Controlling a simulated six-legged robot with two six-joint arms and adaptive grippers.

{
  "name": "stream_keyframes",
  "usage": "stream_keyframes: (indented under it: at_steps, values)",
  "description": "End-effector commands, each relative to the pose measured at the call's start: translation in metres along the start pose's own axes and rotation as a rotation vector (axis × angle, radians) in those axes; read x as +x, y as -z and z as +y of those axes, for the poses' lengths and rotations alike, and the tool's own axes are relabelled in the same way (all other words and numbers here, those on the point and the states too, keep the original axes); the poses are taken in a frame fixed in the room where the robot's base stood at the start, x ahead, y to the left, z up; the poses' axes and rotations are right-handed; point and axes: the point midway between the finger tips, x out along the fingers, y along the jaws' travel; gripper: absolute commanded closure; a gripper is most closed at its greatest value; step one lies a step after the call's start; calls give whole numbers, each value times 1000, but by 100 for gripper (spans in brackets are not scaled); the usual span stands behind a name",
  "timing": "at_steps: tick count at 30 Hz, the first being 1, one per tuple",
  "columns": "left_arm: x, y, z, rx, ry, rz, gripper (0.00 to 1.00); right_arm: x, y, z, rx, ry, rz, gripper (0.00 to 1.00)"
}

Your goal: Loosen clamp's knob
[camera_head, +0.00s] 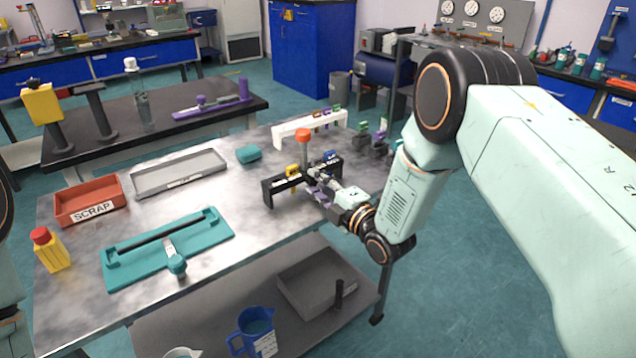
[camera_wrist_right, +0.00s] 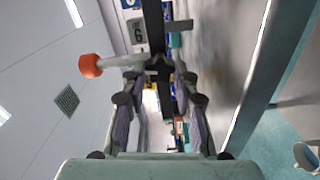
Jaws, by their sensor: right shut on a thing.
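A black rack (camera_head: 272,192) stands on the metal table and carries small yellow and blue pieces. A grey post with an orange cap (camera_head: 303,135) rises at the rack; it also shows sideways in the wrist view (camera_wrist_right: 90,65). My right gripper (camera_head: 318,180) reaches in from the right at the rack. In the wrist view its two fingers (camera_wrist_right: 158,84) close on a small dark part, seemingly the clamp's knob (camera_wrist_right: 160,68), beside the foot of the post. The fingers hide most of the knob. My left gripper is out of view.
A white rack (camera_head: 290,129) stands behind. The table's middle is clear.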

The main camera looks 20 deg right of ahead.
Motion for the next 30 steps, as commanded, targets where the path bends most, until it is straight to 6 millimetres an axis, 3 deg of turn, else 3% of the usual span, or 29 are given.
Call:
stream_keyframes:
  at_steps: [9,27,28,30]
  values:
    - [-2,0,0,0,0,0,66,0,0,-1,-135,0,0,100]
    - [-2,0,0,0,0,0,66,0,0,-1,-169,0,0,100]
    - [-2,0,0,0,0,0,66,0,0,-1,-169,0,0,69]
    - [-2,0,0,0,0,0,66,0,0,-1,-169,0,0,63]
